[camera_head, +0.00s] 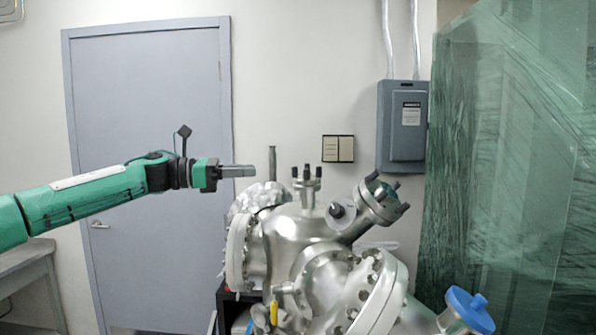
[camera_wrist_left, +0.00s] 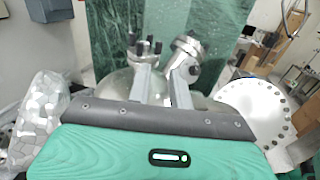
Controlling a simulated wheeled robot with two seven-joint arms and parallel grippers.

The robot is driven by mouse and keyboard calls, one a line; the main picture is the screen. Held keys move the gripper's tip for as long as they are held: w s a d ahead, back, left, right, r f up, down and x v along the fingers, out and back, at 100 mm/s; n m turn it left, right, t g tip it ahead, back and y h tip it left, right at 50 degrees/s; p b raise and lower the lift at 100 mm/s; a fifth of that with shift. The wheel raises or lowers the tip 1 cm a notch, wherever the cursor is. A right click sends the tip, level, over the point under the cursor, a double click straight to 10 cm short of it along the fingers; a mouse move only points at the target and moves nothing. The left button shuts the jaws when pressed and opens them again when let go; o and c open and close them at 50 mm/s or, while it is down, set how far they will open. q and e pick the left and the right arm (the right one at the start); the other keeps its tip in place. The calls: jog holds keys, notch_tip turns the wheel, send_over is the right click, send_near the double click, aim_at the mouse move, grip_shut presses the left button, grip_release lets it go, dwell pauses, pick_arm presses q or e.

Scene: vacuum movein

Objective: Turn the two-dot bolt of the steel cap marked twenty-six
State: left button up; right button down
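A steel vacuum chamber (camera_head: 305,240) stands at the lower middle of the head view. On top is a small upright capped port (camera_head: 307,186) with several dark bolts. To its right a tilted port carries a bolted steel cap (camera_head: 378,200). Both ports show in the wrist view, the upright one with dark bolts (camera_wrist_left: 146,46) and the tilted cap (camera_wrist_left: 187,48). No number or dots are readable, so I cannot tell which cap is twenty-six. My left gripper (camera_head: 250,171) is left of the upright port, level and apart from it. Its fingers (camera_wrist_left: 162,72) are parted and empty.
A foil-wrapped port (camera_head: 246,203) lies below my left gripper, with a thin upright rod (camera_head: 272,163) just beyond it. A large bolted flange (camera_head: 375,295) faces front right. A blue-capped port (camera_head: 468,308) and green plastic sheeting (camera_head: 510,160) stand at right. Air above the chamber is clear.

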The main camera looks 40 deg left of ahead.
aim_at(307, 174)
pick_arm(q)
jog(key=p+x, duration=0.5)
jog(key=x, duration=0.8)
jog(key=shift+w, duration=0.15)
jog(key=shift+c, duration=0.4)
grip_shut()
